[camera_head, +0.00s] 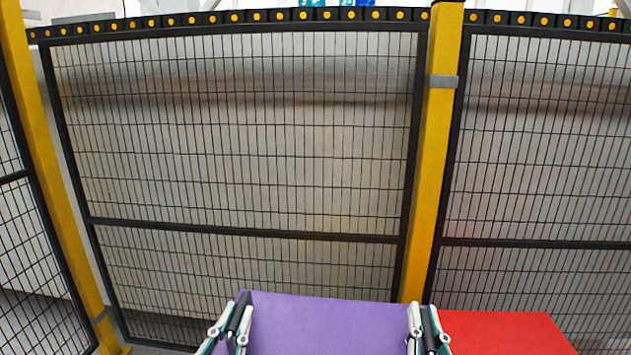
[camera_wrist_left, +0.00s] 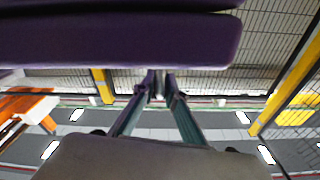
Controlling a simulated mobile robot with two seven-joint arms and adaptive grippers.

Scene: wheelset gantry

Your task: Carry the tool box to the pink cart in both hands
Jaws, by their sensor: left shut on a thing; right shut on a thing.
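The tool box appears as a purple box (camera_head: 325,325) at the bottom middle of the head view, cut off by the lower edge. My left gripper (camera_head: 239,302) is shut at its left side and my right gripper (camera_head: 422,309) is shut at its right side. In the left wrist view the purple box (camera_wrist_left: 115,40) spans the top, and my left gripper (camera_wrist_left: 160,85) reaches up to its lower edge. The exact grip contact is hard to see. No pink cart can be made out in either view.
A black mesh fence (camera_head: 240,140) with yellow posts (camera_head: 435,150) stands across the way ahead. A flat red surface (camera_head: 505,332) lies just right of the box. In the left wrist view an orange object (camera_wrist_left: 25,105) is at the left, with grey floor (camera_wrist_left: 225,134) below.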

